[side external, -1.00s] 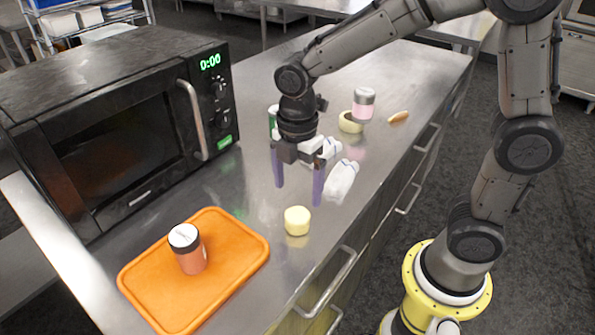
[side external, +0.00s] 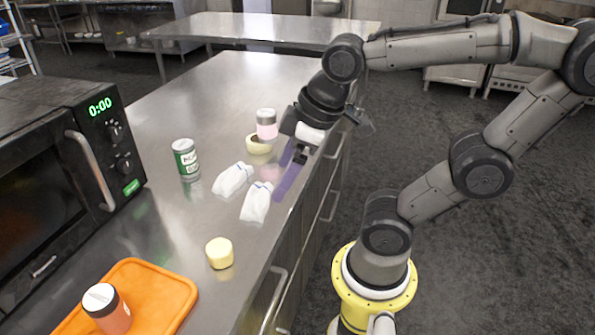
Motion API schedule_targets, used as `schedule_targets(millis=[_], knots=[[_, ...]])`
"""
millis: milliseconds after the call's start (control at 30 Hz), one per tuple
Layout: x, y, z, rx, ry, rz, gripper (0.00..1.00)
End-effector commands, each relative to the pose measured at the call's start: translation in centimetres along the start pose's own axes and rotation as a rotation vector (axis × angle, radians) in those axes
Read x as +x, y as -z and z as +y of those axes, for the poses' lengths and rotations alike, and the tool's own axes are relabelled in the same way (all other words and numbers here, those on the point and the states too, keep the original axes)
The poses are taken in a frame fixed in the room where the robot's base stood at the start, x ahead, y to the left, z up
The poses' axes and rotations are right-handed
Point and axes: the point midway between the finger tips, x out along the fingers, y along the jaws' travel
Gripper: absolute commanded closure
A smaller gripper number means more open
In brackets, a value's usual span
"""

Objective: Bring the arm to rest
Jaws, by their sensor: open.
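My gripper (side external: 280,181) has purple fingers that are spread apart with nothing between them. It is at the right side of the steel counter (side external: 214,110), near the drawer edge, and tilts down to the left. In the picture it lies just right of two white bag-like items (side external: 232,180) (side external: 257,203). A pink jar with a grey lid (side external: 266,124) and a pale yellow ring-shaped piece (side external: 258,148) show to the upper left of the fingers. I cannot tell the exact height of the fingers above the counter.
A green and white can (side external: 186,158) stands left of the white items. A pale yellow round block (side external: 220,252) is nearer the front. An orange tray (side external: 165,300) holds a white-lidded jar (side external: 108,309). A black microwave (side external: 60,170) borders the left. Mid-counter beyond the can is bare.

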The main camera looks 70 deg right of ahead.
Motion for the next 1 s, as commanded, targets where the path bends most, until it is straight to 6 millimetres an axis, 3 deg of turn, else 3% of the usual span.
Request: schedule_targets(millis=[100,233,1000], knots=[[-0.5,-1.7,0.1,0.176,-0.021,0.057,0.04],[-0.6,-2.4,0.1,0.259,-0.027,0.079,0.04],[-0.6,-2.4,0.1,0.266,-0.026,0.079,0.04]])
